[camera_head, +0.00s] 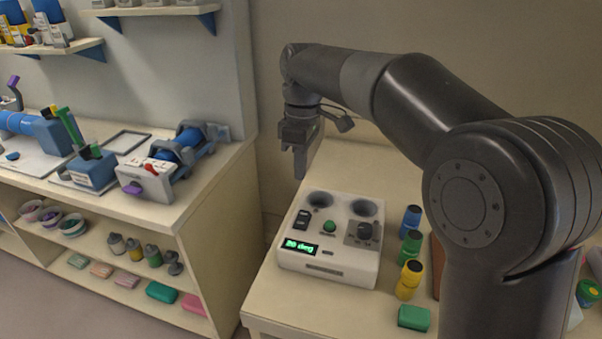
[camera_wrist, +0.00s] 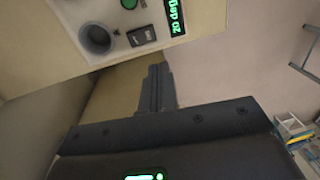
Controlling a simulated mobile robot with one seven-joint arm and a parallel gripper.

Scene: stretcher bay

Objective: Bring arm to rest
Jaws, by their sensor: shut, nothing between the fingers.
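My arm reaches from the right side of the head view across to the upper middle. My gripper (camera_head: 299,165) hangs from its end, pointing down, at the left edge of the right-hand table and above its surface. The fingers are together and hold nothing. In the wrist view, my gripper (camera_wrist: 157,80) shows as two closed dark fingers. The white device (camera_head: 330,240) stands just below and right of the gripper in the head view, apart from it. It has two round wells, knobs and a green display reading "20 deg". It also shows in the wrist view (camera_wrist: 120,52).
A shelf unit (camera_head: 215,190) on the left carries a blue-and-grey machine (camera_head: 165,165), bowls and jars. A gap separates it from the right-hand table (camera_head: 268,300).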

